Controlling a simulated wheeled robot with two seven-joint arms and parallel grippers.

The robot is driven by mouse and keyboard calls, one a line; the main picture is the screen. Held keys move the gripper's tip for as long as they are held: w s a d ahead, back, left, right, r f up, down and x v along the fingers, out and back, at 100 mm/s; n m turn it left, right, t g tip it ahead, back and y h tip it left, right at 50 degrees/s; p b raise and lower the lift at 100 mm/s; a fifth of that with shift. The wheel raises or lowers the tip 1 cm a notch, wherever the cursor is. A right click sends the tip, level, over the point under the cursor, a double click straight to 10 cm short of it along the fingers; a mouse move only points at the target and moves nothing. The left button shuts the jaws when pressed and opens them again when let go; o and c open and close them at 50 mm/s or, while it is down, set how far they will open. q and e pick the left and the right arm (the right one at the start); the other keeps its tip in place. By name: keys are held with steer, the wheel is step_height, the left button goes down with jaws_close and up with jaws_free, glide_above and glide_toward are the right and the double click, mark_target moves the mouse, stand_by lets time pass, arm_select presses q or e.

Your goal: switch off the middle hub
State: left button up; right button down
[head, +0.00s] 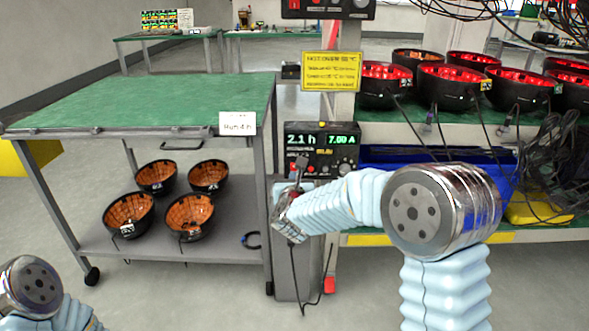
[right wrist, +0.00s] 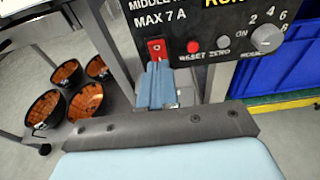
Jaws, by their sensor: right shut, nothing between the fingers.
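The middle hub (head: 345,140) is a black box on the rack post, with lit green digits reading 2.1 h and 7.00 A. In the right wrist view its panel (right wrist: 215,22) reads MIDDLE and MAX 7 A. A red rocker switch (right wrist: 156,46) sits at the panel's lower left; which way it is set I cannot tell. My right gripper (head: 300,162) is shut and empty at the hub's lower left. In the right wrist view its fingertips (right wrist: 158,68) are just below the switch; whether they touch it I cannot tell. My left gripper is out of view.
Beside the switch are a red reset button (right wrist: 193,46) and a dial (right wrist: 267,38). Another hub (head: 328,8) is above. A green-topped cart (head: 150,100) with several orange-lined bowls below stands left. Red-lit bowls (head: 452,85) and loose cables (head: 535,150) are right.

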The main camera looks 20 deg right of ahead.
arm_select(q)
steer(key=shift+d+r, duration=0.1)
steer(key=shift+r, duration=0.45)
arm_select(e)
steer(key=shift+w+d+r, duration=0.15)
steer(key=shift+w+d, duration=0.05)
steer(key=shift+w, duration=0.45)
steer(key=shift+w+d+r, duration=0.1)
steer(key=shift+w+d, duration=0.05)
steer(key=shift+w, duration=0.5)
